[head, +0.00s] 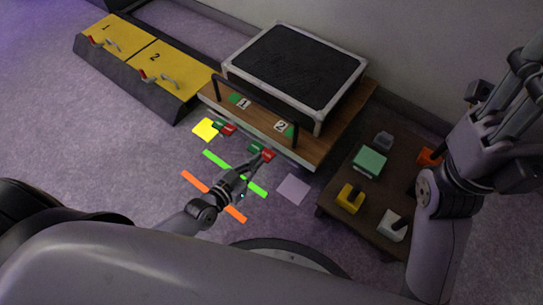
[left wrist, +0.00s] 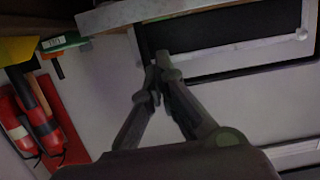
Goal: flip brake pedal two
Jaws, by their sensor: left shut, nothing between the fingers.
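A wooden bench (head: 312,148) carries the number labels 1 (head: 242,103) and 2 (head: 281,126). Below label 2, at the bench's front, sits a small pedal-like piece with a green part (head: 256,148) and a red part (head: 268,155). A similar green and red piece (head: 226,128) sits below label 1. My left gripper (head: 257,164) is shut and empty, just in front of the piece below label 2; contact cannot be told. Its fingers also meet in the left wrist view (left wrist: 161,66). My right gripper (head: 519,84) is high at the right, its opening unclear.
A yellow-topped box (head: 137,93), also marked 1 and 2, with red and grey levers stands at the left. A dark table (head: 330,196) with coloured blocks stands at the right. Green strips (head: 218,160) and orange strips (head: 194,181) lie on the open floor.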

